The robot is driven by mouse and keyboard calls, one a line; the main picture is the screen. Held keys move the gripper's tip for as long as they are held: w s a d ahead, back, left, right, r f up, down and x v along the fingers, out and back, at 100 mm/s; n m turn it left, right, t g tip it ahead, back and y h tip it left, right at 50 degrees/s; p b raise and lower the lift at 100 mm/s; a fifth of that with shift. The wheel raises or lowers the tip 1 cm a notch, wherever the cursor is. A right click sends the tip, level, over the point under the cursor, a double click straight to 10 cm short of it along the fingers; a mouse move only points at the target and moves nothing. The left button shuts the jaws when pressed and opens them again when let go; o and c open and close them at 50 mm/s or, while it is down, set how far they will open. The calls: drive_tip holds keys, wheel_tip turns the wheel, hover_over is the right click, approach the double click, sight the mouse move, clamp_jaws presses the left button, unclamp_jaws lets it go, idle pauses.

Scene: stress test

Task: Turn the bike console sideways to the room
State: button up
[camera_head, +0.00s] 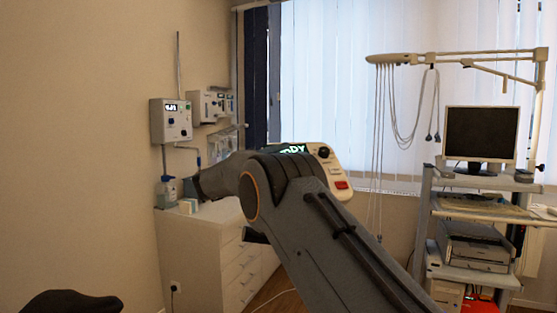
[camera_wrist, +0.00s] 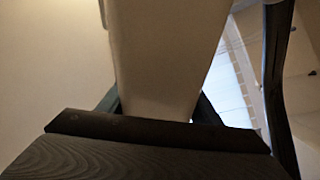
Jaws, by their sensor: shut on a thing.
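The bike console (camera_head: 328,166) is a beige unit with a glowing green display, a dark knob and a red button. In the head view its face is turned toward the camera and tilted, and my dark arm hides its left and lower parts. In the wrist view, my gripper (camera_wrist: 157,105) has a dark finger on each side of a broad beige body (camera_wrist: 165,50), which looks like the console, and is shut on it. The fingertips and the far end of this body are hidden. My gripper cannot be made out in the head view.
A cart with a monitor (camera_head: 481,134) and hanging cables (camera_head: 378,140) stands right. A dark saddle-like shape (camera_head: 72,303) shows at the lower left.

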drive_tip(key=shift+s+r, duration=0.1)
drive_tip(key=shift+r, duration=0.25)
drive_tip(key=o, duration=1.4)
drive_tip(key=shift+o, duration=0.2)
drive_tip(key=shift+f, duration=0.15)
drive_tip(key=shift+s+a+f, duration=0.2)
drive_tip(key=shift+a, duration=0.2)
drive_tip(key=b+v, duration=0.2)
drive_tip(key=v, duration=0.5)
drive_tip(key=shift+b, duration=0.4)
drive_tip(key=shift+s+a+r, duration=0.1)
drive_tip(key=shift+r, duration=0.05)
